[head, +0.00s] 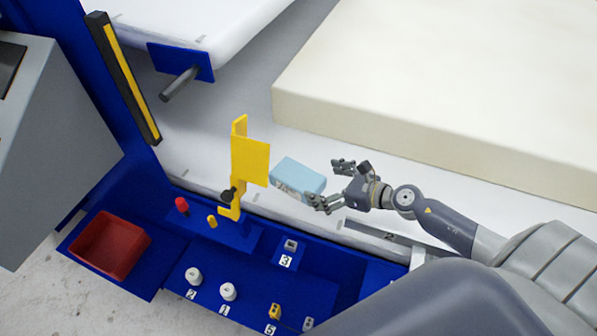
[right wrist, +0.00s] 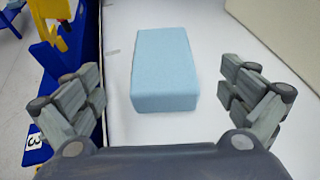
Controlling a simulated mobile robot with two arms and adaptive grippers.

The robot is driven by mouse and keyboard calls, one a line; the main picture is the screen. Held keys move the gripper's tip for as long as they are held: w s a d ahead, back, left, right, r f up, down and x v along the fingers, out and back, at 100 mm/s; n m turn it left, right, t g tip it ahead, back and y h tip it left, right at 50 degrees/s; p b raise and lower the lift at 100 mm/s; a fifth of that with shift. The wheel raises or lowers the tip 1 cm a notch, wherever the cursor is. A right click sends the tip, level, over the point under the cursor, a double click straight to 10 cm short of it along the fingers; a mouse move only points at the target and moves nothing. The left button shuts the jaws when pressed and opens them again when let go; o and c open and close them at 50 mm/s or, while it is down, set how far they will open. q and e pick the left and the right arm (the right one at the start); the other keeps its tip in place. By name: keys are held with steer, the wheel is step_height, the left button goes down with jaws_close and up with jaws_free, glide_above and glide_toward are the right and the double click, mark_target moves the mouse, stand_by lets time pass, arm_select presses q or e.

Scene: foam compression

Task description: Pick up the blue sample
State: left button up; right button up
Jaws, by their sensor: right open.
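The blue sample (head: 297,177) is a light blue foam block lying on the white surface, right of a yellow bracket. In the right wrist view the blue sample (right wrist: 163,68) lies ahead of the fingers, near the middle. My right gripper (head: 328,184) is open, with its fingers pointing at the block's right end. In the right wrist view my right gripper (right wrist: 165,88) shows its two fingers spread wide on either side, with nothing between the pads that I can see touching. My left gripper is not in view.
A large cream foam slab (head: 440,80) lies behind the sample. A yellow bracket (head: 250,160) stands close to its left. A blue panel (head: 250,290) with numbered parts runs along the front, with a red tray (head: 109,245) at left.

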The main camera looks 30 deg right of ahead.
mark_target(300, 177)
steer(key=x, duration=0.3)
steer(key=shift+w+a+f, duration=0.1)
steer(key=shift+w+a, duration=0.05)
steer(key=shift+w, duration=0.05)
steer(key=shift+d+p+x, duration=0.1)
steer(key=shift+p+x, duration=0.2)
steer(key=shift+x, duration=1.25)
steer(key=shift+d+p+x, duration=0.15)
steer(key=shift+p+x, duration=0.15)
steer(key=shift+x, duration=1.2)
steer(key=shift+s+f, duration=0.1)
steer(key=c, duration=0.9)
